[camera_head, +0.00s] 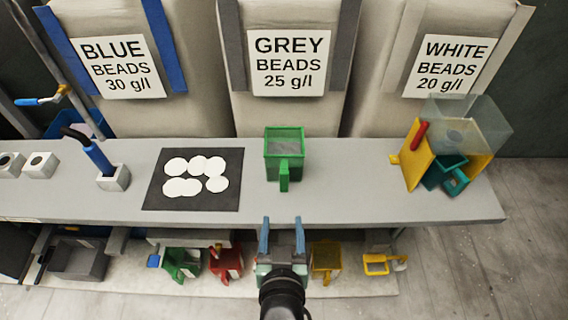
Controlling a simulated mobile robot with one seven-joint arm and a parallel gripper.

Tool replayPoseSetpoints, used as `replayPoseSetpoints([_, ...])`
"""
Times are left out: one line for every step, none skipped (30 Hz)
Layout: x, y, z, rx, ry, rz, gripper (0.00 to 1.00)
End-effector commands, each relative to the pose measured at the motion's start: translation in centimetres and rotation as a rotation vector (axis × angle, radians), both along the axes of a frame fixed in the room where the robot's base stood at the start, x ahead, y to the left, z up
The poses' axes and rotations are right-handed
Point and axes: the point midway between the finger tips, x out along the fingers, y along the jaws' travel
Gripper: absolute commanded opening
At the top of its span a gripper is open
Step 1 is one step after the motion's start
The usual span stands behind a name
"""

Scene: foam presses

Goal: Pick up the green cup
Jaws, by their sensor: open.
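The green cup (284,144) stands upright on the grey bench top, near the middle. It is square with see-through upper walls, and grey material shows inside. Its green handle (284,178) points toward me. My gripper (282,222) is open and empty at the bench's front edge, in front of the cup and apart from it. Its two blue fingers point toward the handle. Another green cup-like thing (182,262) sits on the lower shelf.
A dark mat (152,196) with several white discs lies left of the cup. A yellow hopper with clear walls (421,160) and a teal cup (440,172) stand at the right. Bench space right of the green cup (345,185) is clear. Red (226,262) and yellow (326,257) cups sit below.

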Motion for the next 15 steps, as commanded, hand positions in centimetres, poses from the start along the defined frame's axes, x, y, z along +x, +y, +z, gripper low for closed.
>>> replayPoseSetpoints([-0.1, -0.1, -0.7, -0.003, 0.009, 0.000, 0.62])
replayPoseSetpoints([0.1, -0.1, -0.9, -0.003, 0.012, 0.000, 0.62])
replayPoseSetpoints([0.5, -0.1, -1.1, -0.003, 0.013, 0.000, 0.62])
replayPoseSetpoints([0.9, -0.1, -1.2, -0.003, 0.012, 0.000, 0.62])
replayPoseSetpoints([1.4, -0.1, -1.3, -0.003, 0.012, 0.000, 0.62])
replayPoseSetpoints([2.1, 0.0, -1.5, -0.003, 0.011, 0.001, 0.62])
replayPoseSetpoints([2.6, 0.0, -1.7, -0.003, 0.010, 0.001, 0.62])
replayPoseSetpoints([3.1, -0.1, -1.9, -0.004, 0.011, 0.001, 0.62])
replayPoseSetpoints([3.8, -0.1, -2.2, -0.003, 0.011, 0.000, 0.62])
replayPoseSetpoints([4.3, -0.1, -2.4, -0.003, 0.010, 0.000, 0.62])
replayPoseSetpoints([4.7, -0.1, -2.5, -0.002, 0.011, 0.000, 0.62])
replayPoseSetpoints([5.2, -0.1, -2.8, -0.002, 0.011, 0.000, 0.62])
replayPoseSetpoints([5.6, -0.1, -2.9, -0.002, 0.010, 0.001, 0.62])
replayPoseSetpoints([5.9, -0.1, -3.1, -0.003, 0.011, 0.001, 0.62])
replayPoseSetpoints([6.2, -0.1, -3.2, -0.003, 0.010, 0.001, 0.62])
